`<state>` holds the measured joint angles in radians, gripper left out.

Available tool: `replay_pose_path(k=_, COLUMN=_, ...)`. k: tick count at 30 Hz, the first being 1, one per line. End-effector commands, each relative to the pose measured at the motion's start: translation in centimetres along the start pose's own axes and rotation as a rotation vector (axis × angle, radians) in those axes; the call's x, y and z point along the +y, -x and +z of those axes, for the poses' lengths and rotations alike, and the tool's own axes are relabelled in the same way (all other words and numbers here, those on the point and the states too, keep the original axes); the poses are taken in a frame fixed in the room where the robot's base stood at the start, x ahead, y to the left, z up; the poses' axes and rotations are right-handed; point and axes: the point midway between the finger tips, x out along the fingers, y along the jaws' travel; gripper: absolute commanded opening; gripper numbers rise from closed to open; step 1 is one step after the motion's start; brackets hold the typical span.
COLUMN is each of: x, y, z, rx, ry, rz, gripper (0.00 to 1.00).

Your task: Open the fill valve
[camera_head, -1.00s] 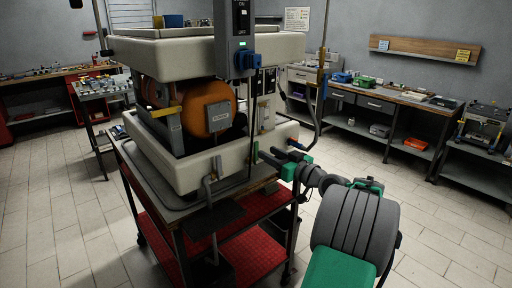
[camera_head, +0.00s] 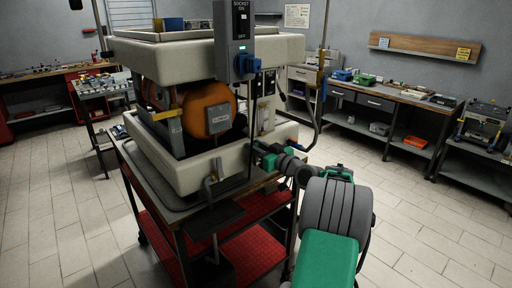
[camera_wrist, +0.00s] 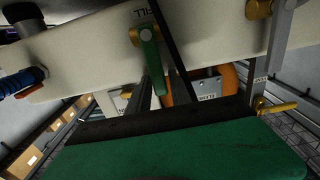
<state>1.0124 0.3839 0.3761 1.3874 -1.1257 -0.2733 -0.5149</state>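In the wrist view, the fill valve (camera_wrist: 150,58) is a green lever on a brass fitting, below a "FILL" label on the cream boiler casing (camera_wrist: 90,50). Its lever hangs down toward my gripper. My gripper (camera_head: 257,151) is at the right lower corner of the boiler in the head view, its fingertips largely hidden there. In the wrist view, dark narrow parts stand close to the lever's lower end. I cannot tell whether the fingers touch it or how wide they are. The valve cannot be made out in the head view.
The boiler's orange tank (camera_head: 208,108) sits behind the lever. A yellow-handled valve (camera_wrist: 275,107) is at the right of the wrist view, and a blue hose (camera_wrist: 20,82) at the left. The boiler stands on a red-shelved cart (camera_head: 255,255). Tiled floor at right is clear.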

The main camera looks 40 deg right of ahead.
Motion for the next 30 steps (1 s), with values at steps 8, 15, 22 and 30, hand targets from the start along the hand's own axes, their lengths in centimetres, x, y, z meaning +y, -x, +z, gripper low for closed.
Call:
replay_pose_path(k=8, x=0.0, y=0.02, z=0.0, rx=0.0, ry=0.0, rz=0.0, gripper=0.01)
replay_pose_path(k=15, x=0.0, y=0.02, z=0.0, rx=0.0, ry=0.0, rz=0.0, gripper=0.0)
replay_pose_path(k=22, x=0.0, y=0.02, z=0.0, rx=0.0, ry=0.0, rz=0.0, gripper=0.0)
replay_pose_path(k=30, x=0.01, y=0.02, z=0.0, rx=0.0, ry=0.0, rz=0.0, gripper=0.0)
